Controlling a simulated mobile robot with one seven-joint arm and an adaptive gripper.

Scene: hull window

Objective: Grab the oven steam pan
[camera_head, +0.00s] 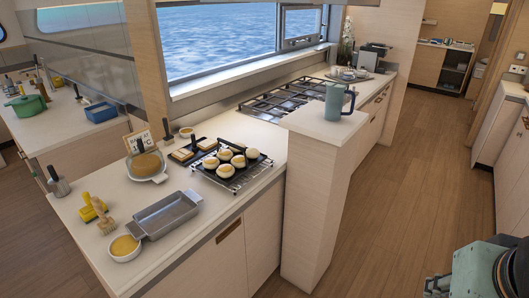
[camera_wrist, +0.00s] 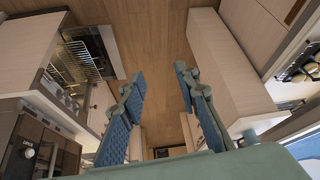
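A grey metal rectangular pan with end handles (camera_head: 166,214), likely the oven steam pan, rests on the near part of the white counter (camera_head: 110,205) in the head view. It stands close to the counter's front edge and looks empty. My gripper (camera_wrist: 160,76) is open in the wrist view, its two blue-padded fingers wide apart with only floor and cabinets beyond them. It is away from the pan, which I cannot make out in the wrist view. Part of my arm shows at the head view's bottom right corner.
A bowl of yellow food (camera_head: 125,247) and yellow-handled tools (camera_head: 93,212) stand left of the pan. A strainer (camera_head: 147,166) is behind it; a black tray of buns (camera_head: 232,162) is to its right. A pillar holds a teal jug (camera_head: 337,101). The wooden floor (camera_head: 400,200) is clear.

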